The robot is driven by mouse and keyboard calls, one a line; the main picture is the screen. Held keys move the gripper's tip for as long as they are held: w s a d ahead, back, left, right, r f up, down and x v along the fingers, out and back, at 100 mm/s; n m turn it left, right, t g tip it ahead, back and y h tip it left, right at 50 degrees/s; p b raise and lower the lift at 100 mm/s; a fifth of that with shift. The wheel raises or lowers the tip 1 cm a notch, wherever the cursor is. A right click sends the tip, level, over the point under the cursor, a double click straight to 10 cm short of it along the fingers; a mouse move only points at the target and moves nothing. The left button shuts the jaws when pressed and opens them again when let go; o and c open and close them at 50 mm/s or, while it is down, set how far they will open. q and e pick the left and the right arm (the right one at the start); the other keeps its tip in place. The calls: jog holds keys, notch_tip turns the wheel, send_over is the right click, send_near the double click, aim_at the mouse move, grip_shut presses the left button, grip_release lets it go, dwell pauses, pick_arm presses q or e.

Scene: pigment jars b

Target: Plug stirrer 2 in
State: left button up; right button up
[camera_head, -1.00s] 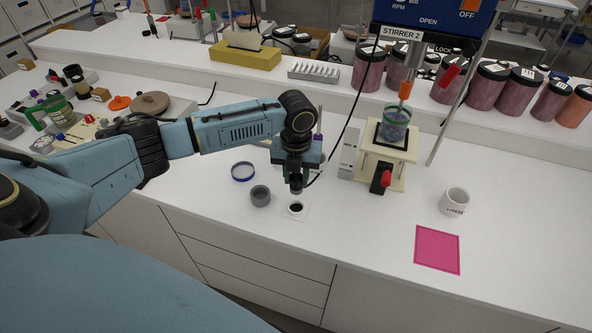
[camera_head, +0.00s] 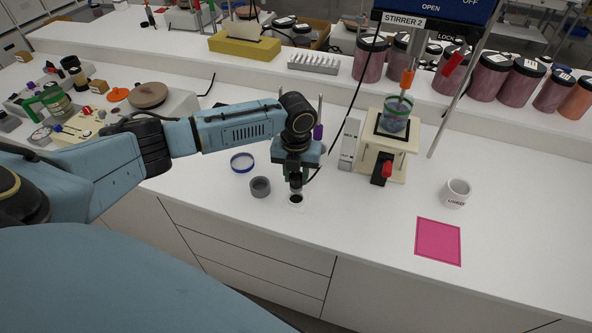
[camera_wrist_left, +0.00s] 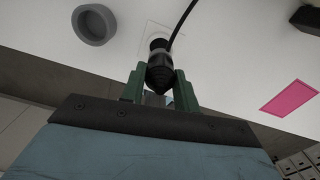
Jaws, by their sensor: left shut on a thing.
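My left gripper (camera_head: 296,181) is shut on a black ribbed plug (camera_wrist_left: 160,70), which points down at the bench. A black cord (camera_head: 349,112) runs from the plug up towards stirrer 2 (camera_head: 404,21), whose label shows at the top. Right under the plug is a small white socket plate (camera_head: 290,205) with a dark opening. The plug's lower end is very close to the opening; I cannot tell whether it touches or enters. The socket plate (camera_wrist_left: 149,28) is partly hidden behind the plug in the left wrist view. My right gripper is not in view.
A grey round cup (camera_head: 260,187) and a blue-rimmed ring (camera_head: 242,162) stand left of the socket. A white mug (camera_head: 456,193) and a pink mat (camera_head: 438,241) lie farther right.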

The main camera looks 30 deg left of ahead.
aim_at(296, 187)
pick_arm(q)
jog(key=shift+f+b, duration=0.65)
jog(key=shift+f, duration=0.7)
jog(key=shift+p, duration=0.8)
dwell(0.5)
jog(key=shift+f+b, duration=0.9)
jog(key=shift+f, duration=0.35)
jog(key=o, duration=1.1)
jog(key=shift+c, duration=0.2)
notch_tip(296, 187, up, 14)
jog(key=shift+f, duration=0.25)
